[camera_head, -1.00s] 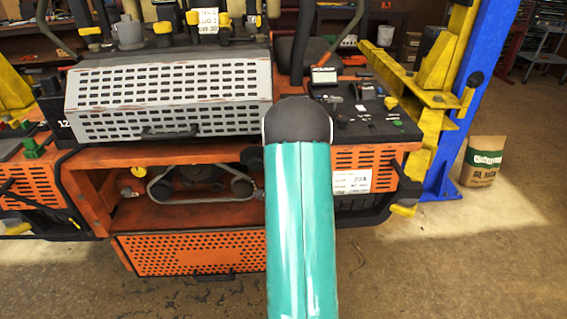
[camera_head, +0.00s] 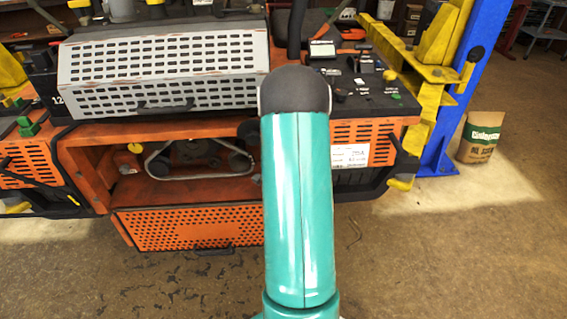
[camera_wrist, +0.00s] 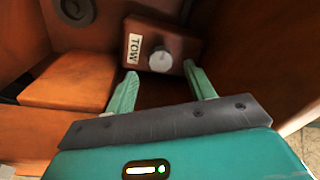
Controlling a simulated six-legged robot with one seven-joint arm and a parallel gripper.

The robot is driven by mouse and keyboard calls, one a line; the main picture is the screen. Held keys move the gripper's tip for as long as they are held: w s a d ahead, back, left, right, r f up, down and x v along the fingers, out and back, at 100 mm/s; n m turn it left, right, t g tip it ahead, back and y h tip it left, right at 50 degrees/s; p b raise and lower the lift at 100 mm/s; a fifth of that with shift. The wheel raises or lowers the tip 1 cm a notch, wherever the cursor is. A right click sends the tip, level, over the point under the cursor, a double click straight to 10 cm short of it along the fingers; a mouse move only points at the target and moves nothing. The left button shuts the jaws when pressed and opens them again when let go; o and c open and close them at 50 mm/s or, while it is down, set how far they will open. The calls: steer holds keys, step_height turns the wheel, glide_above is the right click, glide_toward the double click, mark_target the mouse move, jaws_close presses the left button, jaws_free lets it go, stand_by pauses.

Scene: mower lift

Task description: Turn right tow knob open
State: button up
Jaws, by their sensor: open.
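In the wrist view, a round grey tow knob (camera_wrist: 161,60) sits on a dark brown block (camera_wrist: 183,47) with a white label reading TOW (camera_wrist: 134,48) to its left. My gripper (camera_wrist: 162,80) is open, its two green fingers apart and pointing toward the block. The knob shows between and beyond the fingertips, with nothing held. I cannot tell whether the right fingertip touches the block. In the head view my green arm covers part of the orange mower (camera_head: 190,214), and the gripper and knob are hidden.
Orange panels (camera_wrist: 68,82) stand close at the left of my gripper in the wrist view, with a dark round part (camera_wrist: 76,10) above. A blue lift post (camera_head: 478,75) and a paper sack (camera_head: 481,138) stand at the right. The floor in front is clear.

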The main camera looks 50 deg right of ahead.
steer(key=v, duration=1)
steer(key=w+a+r+n+y, duration=0.5)
steer(key=w+a, duration=0.1)
steer(key=a, duration=0.2)
steer(key=w+a+r+n+y, duration=0.4)
steer(key=w+a+r+n, duration=0.15)
steer(key=a, duration=0.35)
steer(key=s+a+r+n+g+y, duration=0.3)
steer(key=s+a+n, duration=0.3)
steer(key=s+a, duration=0.2)
steer(key=s+a+r+n+g+y, duration=0.2)
steer(key=s+a+n, duration=0.4)
steer(key=a, duration=0.7)
step_height(320, 180, up, 3)
steer(key=shift+s+f+g+y, duration=0.1)
steer(key=shift+s+g+y, duration=0.3)
steer(key=shift+s+g, duration=0.5)
steer(key=shift+a, duration=0.1)
